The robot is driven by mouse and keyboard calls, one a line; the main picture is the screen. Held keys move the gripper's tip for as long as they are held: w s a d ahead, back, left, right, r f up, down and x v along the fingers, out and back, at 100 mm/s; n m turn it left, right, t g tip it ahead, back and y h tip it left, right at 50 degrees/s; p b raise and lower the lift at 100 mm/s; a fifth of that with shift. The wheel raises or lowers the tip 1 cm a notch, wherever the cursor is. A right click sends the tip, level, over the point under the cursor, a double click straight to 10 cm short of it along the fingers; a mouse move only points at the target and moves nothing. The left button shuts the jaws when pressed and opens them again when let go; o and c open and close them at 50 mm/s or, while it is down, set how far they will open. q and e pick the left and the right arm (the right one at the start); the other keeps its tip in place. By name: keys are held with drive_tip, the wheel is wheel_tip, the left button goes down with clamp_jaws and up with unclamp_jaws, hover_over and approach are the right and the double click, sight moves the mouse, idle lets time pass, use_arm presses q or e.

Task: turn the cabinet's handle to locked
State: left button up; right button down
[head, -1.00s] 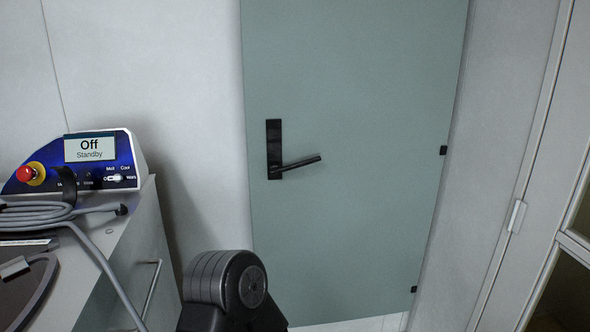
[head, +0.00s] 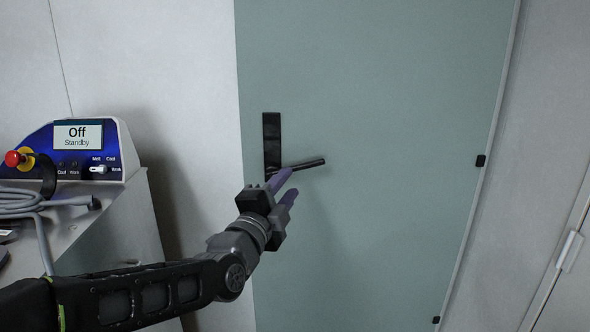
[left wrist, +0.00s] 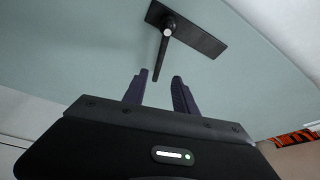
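The cabinet door (head: 390,110) is a grey-green panel. Its black handle (head: 308,164) sticks out to the right from the foot of an upright black plate (head: 272,140), tilted slightly up at its free end. My left gripper (head: 287,186) is just below the handle in the head view, its purple fingers partly over the plate's lower end. In the left wrist view the two fingers (left wrist: 157,90) are apart with nothing between them. The handle (left wrist: 162,58) lies beyond the fingertips there, its free end near the left finger. My right gripper is in neither view.
A blue control box (head: 75,150) with a red knob, a screen reading "Off Standby" and grey cables stands on a grey unit at the left. A pale wall with a door edge is at the right. The door front right of the handle is clear.

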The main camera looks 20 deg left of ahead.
sight(303, 168)
use_arm(q)
drive_tip(key=shift+w+d+r+p, duration=0.1)
drive_tip(key=shift+w+d+p, duration=0.1)
drive_tip(key=shift+w, duration=1.15)
drive_tip(key=shift+w+d+r+p, duration=0.1)
drive_tip(key=shift+w+d+p, duration=0.1)
drive_tip(key=shift+w, duration=1.1)
drive_tip(key=shift+w+d+r+p, duration=0.1)
drive_tip(key=shift+w+d+p, duration=0.1)
drive_tip(key=shift+w, duration=1.15)
drive_tip(key=shift+c, duration=0.4)
clamp_jaws()
